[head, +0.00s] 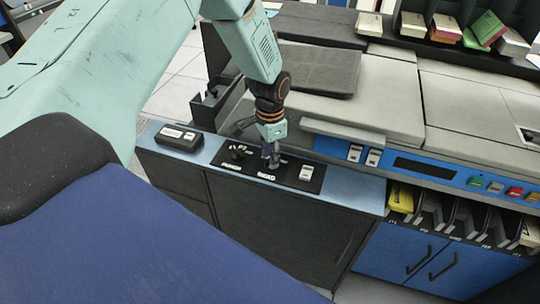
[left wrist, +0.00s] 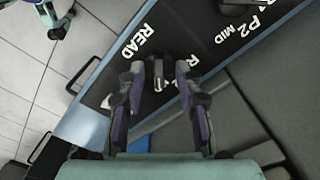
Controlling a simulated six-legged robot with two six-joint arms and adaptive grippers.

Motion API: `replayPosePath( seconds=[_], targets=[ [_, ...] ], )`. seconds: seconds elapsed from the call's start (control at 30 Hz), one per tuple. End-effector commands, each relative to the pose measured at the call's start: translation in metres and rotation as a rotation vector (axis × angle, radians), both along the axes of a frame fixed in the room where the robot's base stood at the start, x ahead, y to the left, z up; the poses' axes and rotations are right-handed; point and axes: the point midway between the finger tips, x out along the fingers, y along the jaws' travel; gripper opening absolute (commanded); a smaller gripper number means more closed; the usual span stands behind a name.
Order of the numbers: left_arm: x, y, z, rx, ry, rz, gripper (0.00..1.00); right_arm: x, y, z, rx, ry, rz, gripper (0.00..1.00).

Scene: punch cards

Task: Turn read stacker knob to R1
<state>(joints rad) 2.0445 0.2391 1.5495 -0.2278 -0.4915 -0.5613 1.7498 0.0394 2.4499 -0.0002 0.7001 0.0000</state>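The black control panel (head: 287,178) lies on the blue-topped counter, with small white labels. My left gripper (head: 270,154) points down over the middle of this panel. In the left wrist view, the gripper (left wrist: 159,78) has its two fingers apart, one on each side of a small knob (left wrist: 158,74) with a pale mark. The fingers look clear of the knob, though contact is hard to judge. The word READ is beside it, and a label starting with R is partly hidden by a finger. The knob's setting cannot be read. My right gripper is not in view.
Another black knob (head: 238,151) is left of the gripper, and a white switch (head: 306,172) is to its right. A black box (head: 176,136) sits at the counter's left end. The grey machine (head: 380,95) rises behind. Card slots (head: 455,215) are at the right.

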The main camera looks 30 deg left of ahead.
Motion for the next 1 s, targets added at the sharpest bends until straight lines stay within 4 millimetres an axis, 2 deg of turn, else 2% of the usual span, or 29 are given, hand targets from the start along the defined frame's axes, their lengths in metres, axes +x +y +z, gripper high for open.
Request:
replayPosePath(
  seconds=[0.3, 0.7, 1.0],
  targets=[
    [0.0006, 0.0002, -0.0036, 0.000, 0.000, -0.002, 0.34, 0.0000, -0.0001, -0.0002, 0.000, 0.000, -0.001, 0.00],
    [0.0005, 0.0000, -0.0032, 0.000, 0.000, -0.001, 0.01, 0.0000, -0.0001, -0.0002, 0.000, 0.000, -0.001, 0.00],
    [-0.0001, -0.0001, -0.0038, 0.000, 0.001, -0.001, 0.00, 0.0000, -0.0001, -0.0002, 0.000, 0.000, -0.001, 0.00]
  ],
)
